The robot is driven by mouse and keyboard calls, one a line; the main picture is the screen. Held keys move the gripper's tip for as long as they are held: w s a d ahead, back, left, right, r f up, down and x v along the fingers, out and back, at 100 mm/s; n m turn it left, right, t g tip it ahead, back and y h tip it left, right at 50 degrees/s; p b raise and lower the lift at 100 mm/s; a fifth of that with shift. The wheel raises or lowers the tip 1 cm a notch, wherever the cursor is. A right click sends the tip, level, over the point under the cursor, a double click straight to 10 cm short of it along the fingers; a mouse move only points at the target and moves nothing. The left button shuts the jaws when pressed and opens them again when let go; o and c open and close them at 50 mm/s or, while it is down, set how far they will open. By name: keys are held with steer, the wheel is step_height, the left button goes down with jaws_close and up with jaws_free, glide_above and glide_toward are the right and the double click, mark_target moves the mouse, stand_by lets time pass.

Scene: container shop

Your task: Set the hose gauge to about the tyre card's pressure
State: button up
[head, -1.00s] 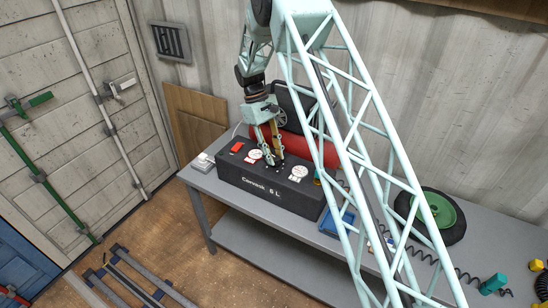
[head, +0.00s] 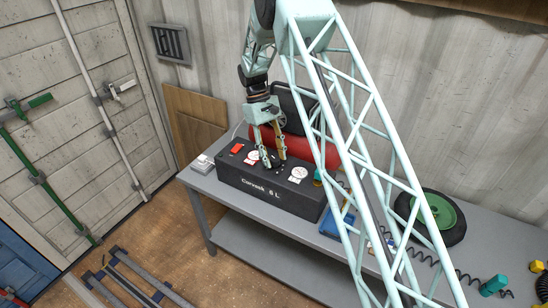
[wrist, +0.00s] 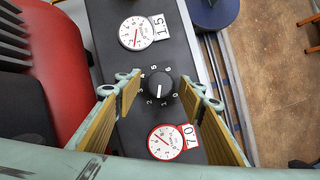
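A black box marked Cormask 6 L (head: 235,173) sits on the grey bench. On its top is a black knob (wrist: 159,87) inside a printed scale from 0 to 6; its white line points between 1 and 2. A white-rimmed gauge with a plate reading 1.5 (wrist: 134,34) is on one side of the knob, and a red-rimmed gauge with a plate reading 7.0 (wrist: 165,142) on the other. My gripper (head: 273,162) is open, its fingers apart on either side of the knob, with gaps visible. No tyre card is readable.
A red tank (head: 292,146) stands behind the box. A tyre with a green rim (head: 438,212) lies on the bench at right, near a coiled black hose (head: 465,278). The black box's top holds a red switch (head: 237,147).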

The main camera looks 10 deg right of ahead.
steer(key=shift+w+r, duration=0.1)
steer(key=shift+r, duration=0.1)
steer(key=v, duration=1.1)
steer(key=shift+r, duration=0.25)
steer(key=shift+w+a, duration=0.1)
